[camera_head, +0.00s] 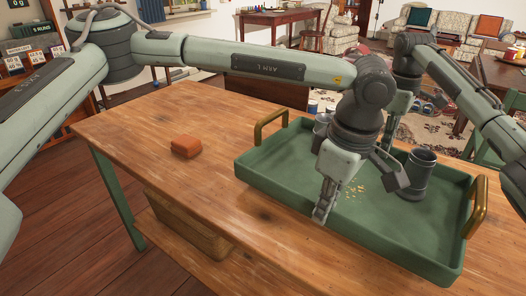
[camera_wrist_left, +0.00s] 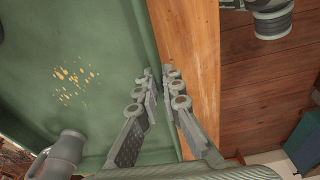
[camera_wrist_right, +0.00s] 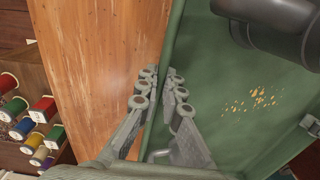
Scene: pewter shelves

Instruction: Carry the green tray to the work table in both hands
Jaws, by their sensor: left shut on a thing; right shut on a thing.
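The green tray (camera_head: 270,165) is on or just above a wooden table with green legs; I cannot tell whether its base touches. It has brass handles at its two ends and holds a grey mug (camera_head: 420,175), a metal cup (camera_head: 322,121) and scattered crumbs. My left gripper (camera_head: 323,212) is shut on the near long rim; the left wrist view shows its fingers (camera_wrist_left: 165,78) on either side of the rim. My right gripper (camera_head: 393,118) reaches the far long side, partly hidden by my left arm. In the right wrist view its fingers (camera_wrist_right: 162,76) straddle that rim.
The wooden table top (camera_head: 150,125) is mostly clear left of the tray, except for an orange-brown block (camera_head: 186,147). A wicker basket (camera_head: 185,225) sits below it. Thread spools (camera_wrist_right: 42,108) stand beyond the far side. A red-brown table (camera_head: 280,18) and sofas are in the background.

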